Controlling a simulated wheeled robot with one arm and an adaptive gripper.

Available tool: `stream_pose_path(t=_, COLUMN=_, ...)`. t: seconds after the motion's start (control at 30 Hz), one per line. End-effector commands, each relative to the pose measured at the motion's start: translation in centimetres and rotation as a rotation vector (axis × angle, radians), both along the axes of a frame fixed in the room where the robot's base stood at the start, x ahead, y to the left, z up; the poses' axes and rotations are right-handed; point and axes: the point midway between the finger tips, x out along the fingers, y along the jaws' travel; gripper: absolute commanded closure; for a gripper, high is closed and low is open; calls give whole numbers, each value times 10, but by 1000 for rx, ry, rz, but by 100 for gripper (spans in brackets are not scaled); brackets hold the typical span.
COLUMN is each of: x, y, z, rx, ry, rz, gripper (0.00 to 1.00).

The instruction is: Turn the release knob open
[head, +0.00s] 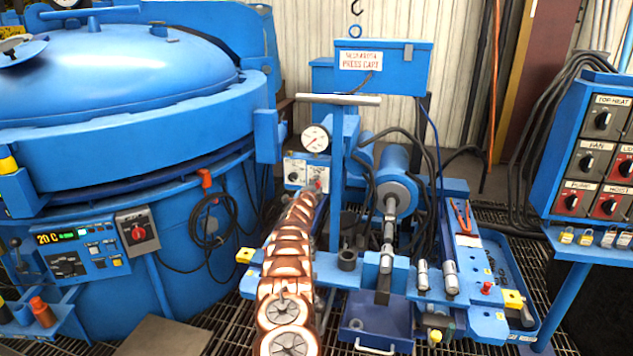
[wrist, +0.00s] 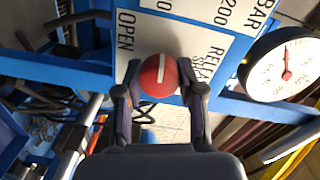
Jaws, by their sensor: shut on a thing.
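The release knob (wrist: 158,76) is a round red knob with a white stripe, on a white label plate (wrist: 185,45). In the wrist view the stripe runs almost up and down the picture. The plate shows the words OPEN at the left and RELEASE at the right; another word is partly hidden by a finger. My gripper (wrist: 158,80) is shut on the knob, one finger on each side. In the head view my copper-and-white arm reaches up to the press panel (head: 294,170), and a small red spot, likely the knob (head: 318,184), shows at its end.
A round pressure gauge (wrist: 284,68) sits close beside the plate; it also shows above the panel in the head view (head: 316,140). A blue upright post (head: 336,190) with a grey crossbar stands just right of my gripper. Black hoses and a cylinder (head: 394,190) lie further right.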

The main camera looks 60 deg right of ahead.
Motion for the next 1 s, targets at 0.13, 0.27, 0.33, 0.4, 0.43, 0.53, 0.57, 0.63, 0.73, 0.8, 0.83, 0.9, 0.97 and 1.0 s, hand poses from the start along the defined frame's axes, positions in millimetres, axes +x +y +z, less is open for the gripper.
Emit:
stream_pose_path(t=0.13, x=2, y=1, z=0, rx=-27, ry=80, rz=4, gripper=96)
stream_pose_path(t=0.27, x=2, y=1, z=0, rx=-46, ry=129, rz=4, gripper=96)
stream_pose_path(t=0.33, x=2, y=1, z=-1, rx=-52, ry=149, rz=4, gripper=96)
stream_pose_path(t=0.4, x=2, y=1, z=-1, rx=-58, ry=163, rz=4, gripper=96)
stream_pose_path(t=0.43, x=2, y=1, z=-1, rx=-60, ry=168, rz=4, gripper=96)
stream_pose_path(t=0.53, x=2, y=2, z=-1, rx=-64, ry=178, rz=4, gripper=96)
stream_pose_path(t=0.57, x=2, y=2, z=-1, rx=-65, ry=180, rz=5, gripper=96)
stream_pose_path(t=0.63, x=2, y=2, z=-1, rx=-65, ry=182, rz=5, gripper=96)
stream_pose_path(t=0.73, x=2, y=2, z=-1, rx=-65, ry=182, rz=5, gripper=96)
stream_pose_path(t=0.8, x=2, y=2, z=-1, rx=-65, ry=182, rz=5, gripper=96)
stream_pose_path(t=0.83, x=3, y=2, z=-1, rx=-65, ry=182, rz=5, gripper=96)
stream_pose_path(t=0.9, x=3, y=2, z=-1, rx=-65, ry=182, rz=5, gripper=96)
stream_pose_path(t=0.97, x=3, y=2, z=-1, rx=-65, ry=182, rz=5, gripper=59)
stream_pose_path(t=1.0, x=2, y=2, z=-1, rx=-65, ry=182, rz=5, gripper=54)
